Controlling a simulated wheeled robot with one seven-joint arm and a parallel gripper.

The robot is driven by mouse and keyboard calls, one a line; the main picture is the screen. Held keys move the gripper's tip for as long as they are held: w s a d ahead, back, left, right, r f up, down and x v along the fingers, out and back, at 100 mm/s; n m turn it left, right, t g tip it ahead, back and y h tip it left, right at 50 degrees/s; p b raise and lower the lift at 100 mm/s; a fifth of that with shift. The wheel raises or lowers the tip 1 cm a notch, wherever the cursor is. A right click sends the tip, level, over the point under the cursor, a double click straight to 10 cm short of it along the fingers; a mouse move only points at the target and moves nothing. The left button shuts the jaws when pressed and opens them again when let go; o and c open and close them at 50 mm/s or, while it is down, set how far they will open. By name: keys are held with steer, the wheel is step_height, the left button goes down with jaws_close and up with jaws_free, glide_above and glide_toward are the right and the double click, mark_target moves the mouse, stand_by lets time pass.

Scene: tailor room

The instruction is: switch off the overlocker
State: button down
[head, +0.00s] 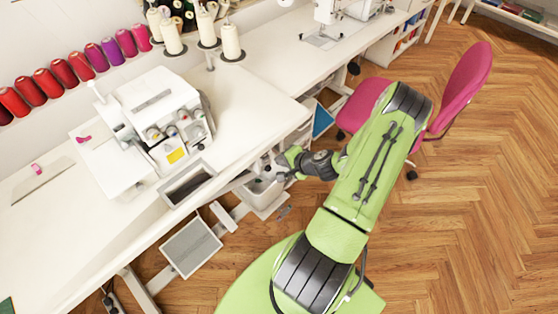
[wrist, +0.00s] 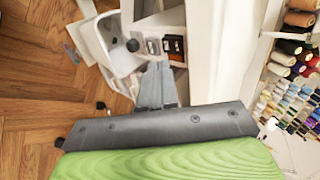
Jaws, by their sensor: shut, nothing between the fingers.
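The overlocker (head: 165,112) is a white machine with several coloured dials and a yellow label, standing on the white table at the left in the head view. My gripper (head: 281,177) is beside and just below the table's front edge, to the right of the overlocker. In the wrist view my gripper (wrist: 156,70) is shut and empty. Its tips point toward a small panel under the table, with a dark switch-like part (wrist: 174,45) and a grey one (wrist: 152,46) beside it. Whether the tips touch the panel cannot be told, nor whether the switch is on or off.
A white bin (head: 262,193) hangs under the table near my gripper. A pedal (head: 190,247) is below the overlocker. A pink chair (head: 460,90) stands right of my arm. Thread cones (head: 230,42) and spools (head: 50,82) stand behind.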

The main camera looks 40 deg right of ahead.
steer(key=s+r+p, duration=0.1)
steer(key=s+r, duration=0.3)
steer(key=r, duration=0.3)
steer(key=shift+s+d+p, duration=0.15)
steer(key=shift+s+p, duration=0.15)
steer(key=shift+f, duration=0.1)
steer(key=w+a+r+n+g+y+p, duration=0.15)
steer(key=a+r+n+g, duration=0.35)
steer(key=a+r+n, duration=0.95)
steer(key=s+a+r+n+h, duration=0.1)
steer(key=s+a+r, duration=0.3)
steer(key=r, duration=0.3)
steer(key=s+a+r+n+h+p, duration=0.1)
steer(key=s+a+r+n, duration=0.1)
steer(key=s+a+r, duration=0.3)
step_height(320, 180, up, 3)
steer(key=shift+s+a+r+t, duration=0.1)
steer(key=shift+s+a+t, duration=0.2)
steer(key=shift+s, duration=0.95)
